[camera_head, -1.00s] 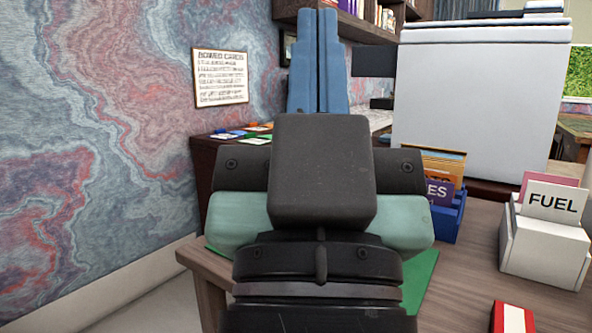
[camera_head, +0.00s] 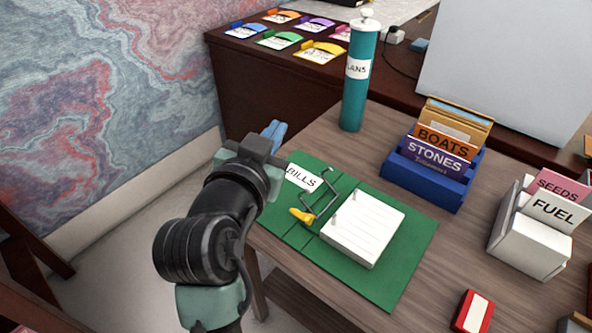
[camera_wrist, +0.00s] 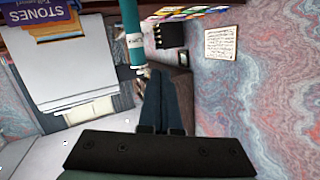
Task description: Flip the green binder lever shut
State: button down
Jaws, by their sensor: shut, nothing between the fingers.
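The green binder (camera_head: 395,278) lies open on the desk, with a BILLS label and a stack of white paper (camera_head: 362,228) in it. Its metal lever (camera_head: 326,190) with a yellow tip (camera_head: 302,215) is beside the paper; I cannot tell its exact tilt. My gripper (camera_head: 274,131) is shut and empty, its blue fingers pointing away beyond the binder's far left corner, apart from the lever. In the wrist view the shut fingers (camera_wrist: 160,82) point toward the wall side, and the lever is not visible there.
A teal PLANS cylinder (camera_head: 355,95) stands at the desk's back edge. A blue box (camera_head: 425,182) with cards and a white box (camera_head: 528,245) stand right of the binder. A red item (camera_head: 473,312) lies at front. The floor left of the desk is clear.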

aim_at(297, 214)
jog(key=s+f+m+g+h+p, duration=0.2)
jog(key=s+f+g+h+p, duration=0.2)
jog(key=p, duration=0.7)
jog(key=s+f+g, duration=0.2)
jog(key=s+f, duration=0.1)
jog(key=shift+w+d, duration=0.1)
jog(key=shift+d, duration=0.1)
jog(key=x, duration=0.9)
jog(key=shift+p, duration=0.35)
jog(key=shift+s+a+f+p, duration=0.15)
jog(key=shift+s+a+f, duration=0.15)
jog(key=shift+f, duration=0.25)
jog(key=shift+s+a+f+p, duration=0.2)
jog(key=shift+s+f, duration=0.1)
jog(key=shift+f, duration=0.25)
jog(key=shift+s+a+f, duration=0.25)
jog(key=shift+s+f, duration=0.05)
jog(key=shift+s, duration=0.05)
jog(key=shift+f, duration=0.1)
jog(key=shift+f+b, duration=0.1)
jog(key=shift+b, duration=0.2)
